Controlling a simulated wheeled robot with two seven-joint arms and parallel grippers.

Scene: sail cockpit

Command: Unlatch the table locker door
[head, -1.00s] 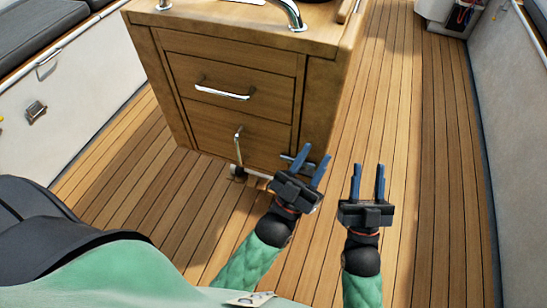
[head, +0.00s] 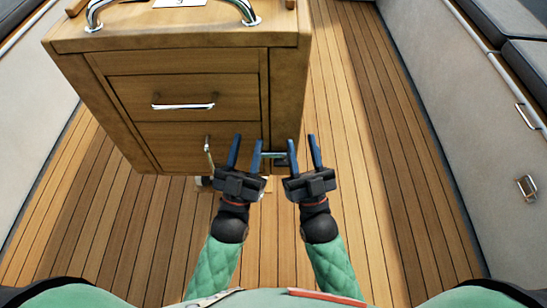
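The wooden table locker (head: 284,90) stands in front of me, left of centre. Its lower door (head: 172,142) is closed and has a small metal upright handle (head: 209,150). A short metal bar with a dark piece, seemingly the latch (head: 275,156), shows at the locker's lower right, partly hidden by my fingers. My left gripper (head: 246,155) is open in front of the lower right of the locker. My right gripper (head: 303,152) is open beside it, to the right of the bar. I see nothing between either pair of fingers, and contact with the bar cannot be told.
An upper drawer (head: 180,97) with a horizontal metal handle (head: 184,106) sits above the door. Curved chrome rails (head: 246,12) stand on the table top. The plank floor (head: 365,180) is clear on the right, up to the white bench side (head: 450,130).

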